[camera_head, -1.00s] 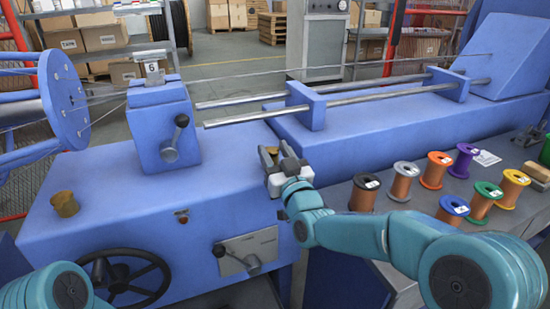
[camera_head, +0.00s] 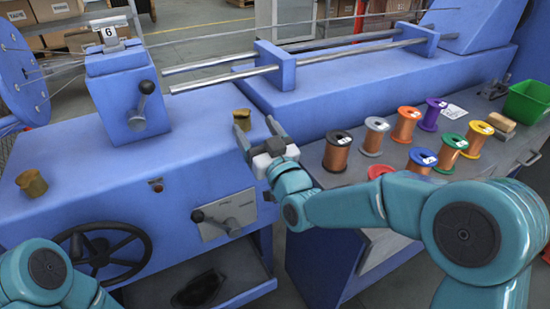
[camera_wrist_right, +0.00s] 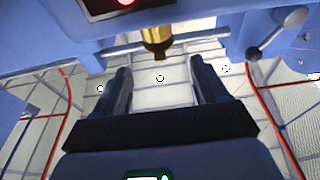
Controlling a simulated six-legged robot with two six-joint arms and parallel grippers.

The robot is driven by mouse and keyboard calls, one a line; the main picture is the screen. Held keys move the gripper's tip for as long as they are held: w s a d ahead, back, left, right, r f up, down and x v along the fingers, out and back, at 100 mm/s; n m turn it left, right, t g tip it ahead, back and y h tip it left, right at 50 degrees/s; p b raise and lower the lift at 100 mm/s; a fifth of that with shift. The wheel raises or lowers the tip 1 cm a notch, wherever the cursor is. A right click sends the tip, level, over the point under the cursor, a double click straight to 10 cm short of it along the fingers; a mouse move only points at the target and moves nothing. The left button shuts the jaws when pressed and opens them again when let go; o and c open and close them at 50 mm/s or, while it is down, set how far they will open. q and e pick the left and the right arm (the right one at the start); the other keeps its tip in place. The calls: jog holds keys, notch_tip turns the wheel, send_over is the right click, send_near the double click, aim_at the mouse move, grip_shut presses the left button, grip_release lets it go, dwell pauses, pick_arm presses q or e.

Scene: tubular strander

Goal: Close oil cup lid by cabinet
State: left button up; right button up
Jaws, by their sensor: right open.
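A brass oil cup (camera_head: 242,119) stands on the right end of the blue machine's top, beside the bench cabinet. A second brass oil cup (camera_head: 31,183) stands at the left of the same top. My right gripper (camera_head: 254,130) is open, with its fingers spread just in front of the right cup, and nothing shows between them. In the right wrist view, a brass cup (camera_wrist_right: 157,40) shows beyond the open fingers (camera_wrist_right: 160,88), apart from them. I cannot tell from these views how either lid sits. My left gripper is out of view.
The grey bench cabinet (camera_head: 365,158) at the right carries several wire spools, a green bin (camera_head: 528,102) and a wooden block (camera_head: 501,122). A crank lever (camera_head: 142,104), a handwheel (camera_head: 100,250) and a panel lever (camera_head: 215,224) stick out from the machine. The top between the cups is clear.

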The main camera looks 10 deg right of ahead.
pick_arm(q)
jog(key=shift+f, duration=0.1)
pick_arm(e)
jog(key=v, duration=1)
jog(key=shift+s, duration=0.35)
jog(key=shift+f, duration=0.1)
